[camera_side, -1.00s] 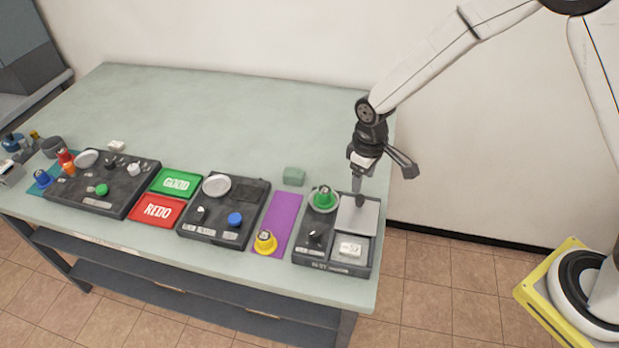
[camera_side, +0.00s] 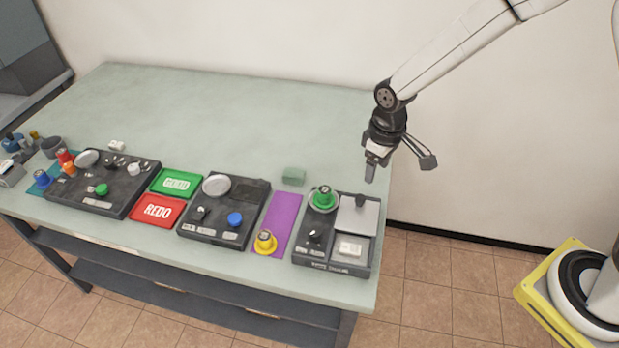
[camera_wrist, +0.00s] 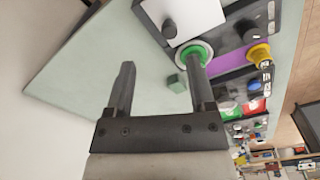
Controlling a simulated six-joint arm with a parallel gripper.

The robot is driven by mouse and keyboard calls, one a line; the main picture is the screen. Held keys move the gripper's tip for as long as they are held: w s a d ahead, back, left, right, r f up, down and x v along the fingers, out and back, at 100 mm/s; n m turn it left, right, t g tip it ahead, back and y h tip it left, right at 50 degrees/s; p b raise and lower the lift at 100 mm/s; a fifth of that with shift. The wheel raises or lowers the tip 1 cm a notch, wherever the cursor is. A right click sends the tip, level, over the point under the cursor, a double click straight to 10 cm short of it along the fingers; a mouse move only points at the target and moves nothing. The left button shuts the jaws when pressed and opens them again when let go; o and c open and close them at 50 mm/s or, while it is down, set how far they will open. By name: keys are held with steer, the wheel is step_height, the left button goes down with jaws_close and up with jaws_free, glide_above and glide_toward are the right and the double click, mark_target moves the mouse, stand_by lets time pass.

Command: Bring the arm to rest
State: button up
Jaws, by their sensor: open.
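My gripper (camera_side: 371,172) hangs in the air above the back right part of the table (camera_side: 230,115), behind the rightmost dark tray (camera_side: 302,254). It is open and empty. The grey lid plate with a dark knob (camera_side: 361,218) lies on the rightmost tray, clear of the fingers.
The rightmost tray also holds a green knobbed piece (camera_side: 323,198) and a white block (camera_side: 350,249). A yellow piece (camera_side: 265,242) stands on a purple mat (camera_side: 284,222). Red (camera_side: 157,211) and green (camera_side: 176,184) trays lie farther left. The table's back is clear.

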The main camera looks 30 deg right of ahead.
steer(key=s+d+r+m+t, duration=0.1)
steer(key=s+d+r+m, duration=0.1)
steer(key=s, duration=0.4)
steer(key=s+d+r+m+t, duration=0.1)
steer(key=s+d+r, duration=0.2)
steer(key=s+d, duration=0.2)
steer(key=shift+s+d+r+m, duration=0.15)
steer(key=shift+s+r+m, duration=0.2)
steer(key=shift+s, duration=0.35)
steer(key=shift+f, duration=0.1)
steer(key=shift+c, duration=1)
